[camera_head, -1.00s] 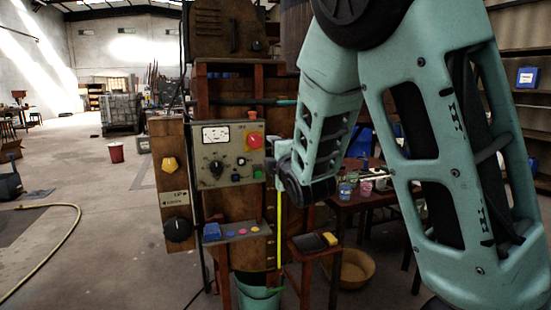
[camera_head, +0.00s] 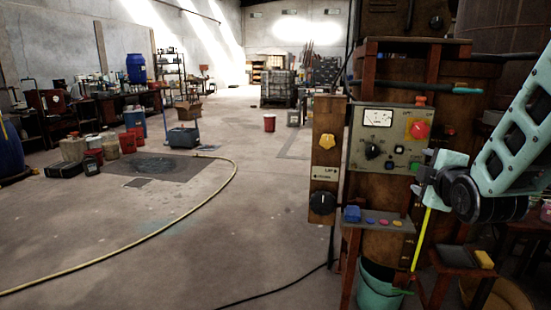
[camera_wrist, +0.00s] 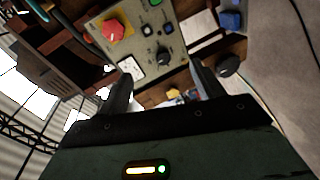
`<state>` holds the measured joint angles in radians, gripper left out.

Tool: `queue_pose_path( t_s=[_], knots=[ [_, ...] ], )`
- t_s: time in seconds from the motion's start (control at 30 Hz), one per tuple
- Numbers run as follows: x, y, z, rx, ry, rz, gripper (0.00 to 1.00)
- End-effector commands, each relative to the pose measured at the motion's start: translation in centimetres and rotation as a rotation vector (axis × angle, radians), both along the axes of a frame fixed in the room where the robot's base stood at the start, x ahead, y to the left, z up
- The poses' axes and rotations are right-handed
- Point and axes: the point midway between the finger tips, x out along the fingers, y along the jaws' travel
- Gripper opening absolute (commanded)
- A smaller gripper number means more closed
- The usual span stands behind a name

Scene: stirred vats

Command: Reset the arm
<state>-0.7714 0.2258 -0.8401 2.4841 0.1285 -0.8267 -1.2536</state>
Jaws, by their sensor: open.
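My gripper (camera_head: 428,176) is at the right of the head view, in front of the right edge of a grey control panel (camera_head: 365,152). In the wrist view my gripper (camera_wrist: 163,82) shows two dark fingers spread apart, with nothing held between them. The panel (camera_wrist: 100,42) fills the upper middle there, with its red knob (camera_wrist: 114,30) and white meter (camera_wrist: 131,68) beyond the fingers. Whether the fingers touch the panel cannot be told. The upper part of my arm is outside the head view.
A wooden board with a yellow knob (camera_head: 327,142) and a black dial (camera_head: 322,203) stands left of the panel. A small shelf (camera_head: 385,218) with coloured buttons juts out below. A green bucket (camera_head: 378,290) is underneath. A hose (camera_head: 150,237) crosses the open floor at left.

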Motion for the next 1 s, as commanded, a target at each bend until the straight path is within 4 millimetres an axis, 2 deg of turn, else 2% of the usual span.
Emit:
queue_pose_path(
  t_s=[0.1, 0.17, 0.2, 0.27, 0.3, 0.37, 0.43, 0.5, 0.6, 0.7, 0.83, 1.0],
  knots=[
    [-2.0, 6.0, -3.9, 0.277, 0.205, 0.047, 0.67],
    [-3.9, 9.2, -5.6, 0.404, 0.325, 0.057, 0.67],
    [-5.4, 11.3, -6.5, 0.478, 0.408, 0.058, 0.67],
    [-7.9, 14.2, -7.6, 0.573, 0.533, 0.049, 0.67],
    [-9.9, 16.0, -8.2, 0.624, 0.617, 0.036, 0.67],
    [-13.0, 18.3, -8.8, 0.682, 0.742, 0.006, 0.67],
    [-17.0, 20.3, -9.3, 0.721, 0.881, -0.047, 0.67],
    [-20.9, 21.7, -9.4, 0.732, 1.000, -0.114, 0.67],
    [-25.7, 22.5, -9.4, 0.709, 1.126, -0.218, 0.67],
    [-29.2, 22.5, -9.3, 0.670, 1.197, -0.308, 0.67],
    [-31.5, 22.2, -9.1, 0.636, 1.236, -0.377, 0.67],
    [-32.0, 22.1, -9.1, 0.627, 1.244, -0.395, 0.67]
  ],
)
